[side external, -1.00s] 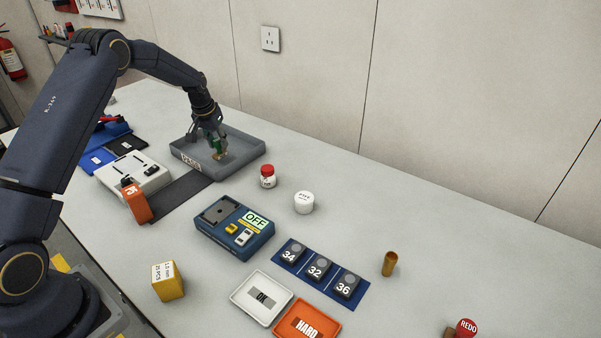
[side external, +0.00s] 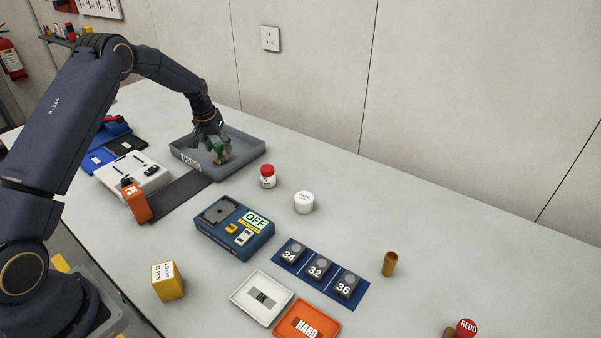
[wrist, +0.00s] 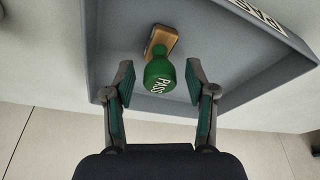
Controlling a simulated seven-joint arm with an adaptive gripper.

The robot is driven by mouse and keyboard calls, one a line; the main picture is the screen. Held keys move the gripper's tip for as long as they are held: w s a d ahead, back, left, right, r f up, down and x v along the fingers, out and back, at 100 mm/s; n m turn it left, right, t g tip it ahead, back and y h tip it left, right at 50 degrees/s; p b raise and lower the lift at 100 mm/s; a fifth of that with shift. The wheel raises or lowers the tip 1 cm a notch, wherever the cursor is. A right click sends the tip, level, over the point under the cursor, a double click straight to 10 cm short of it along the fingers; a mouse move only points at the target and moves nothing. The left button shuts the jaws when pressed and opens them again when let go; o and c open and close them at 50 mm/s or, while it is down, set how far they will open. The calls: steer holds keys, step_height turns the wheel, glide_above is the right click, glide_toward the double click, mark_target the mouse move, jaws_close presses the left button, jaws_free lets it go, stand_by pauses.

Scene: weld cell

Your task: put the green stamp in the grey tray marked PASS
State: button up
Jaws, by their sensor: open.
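The green stamp (wrist: 160,75) has a round green head lettered PASS and a wooden base. In the wrist view it is between the two fingers of my gripper (wrist: 160,87), with a gap on each side. The stamp also shows in the side view (side external: 222,154), inside the grey tray, partly hidden by the fingers. The grey tray marked PASS (side external: 256,153) stands at the back of the bench; its wall also shows in the wrist view (wrist: 97,50). My gripper (side external: 219,150) is open and low over the tray. Whether the stamp's base touches the tray floor is hard to tell.
A dark mat (side external: 181,193) and a white device (side external: 133,175) lie in front and left. A blue OFF unit (side external: 235,227) sits nearer.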

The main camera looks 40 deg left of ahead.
steer(key=v, duration=1.2)
steer(key=s+d+r+m+t, duration=0.1)
steer(key=s+d+r+m, duration=0.1)
steer(key=s+d+r, duration=0.8)
steer(key=s+d+r+m, duration=0.1)
steer(key=s+d, duration=0.5)
steer(key=s, duration=0.4)
steer(key=s+d+r+m+t+h, duration=0.1)
steer(key=s+d, duration=0.5)
steer(key=s, duration=0.4)
steer(key=shift+s+d+r+m+t, duration=0.25)
steer(key=shift+s+d+m+t, duration=0.05)
steer(key=shift+s+d, duration=0.1)
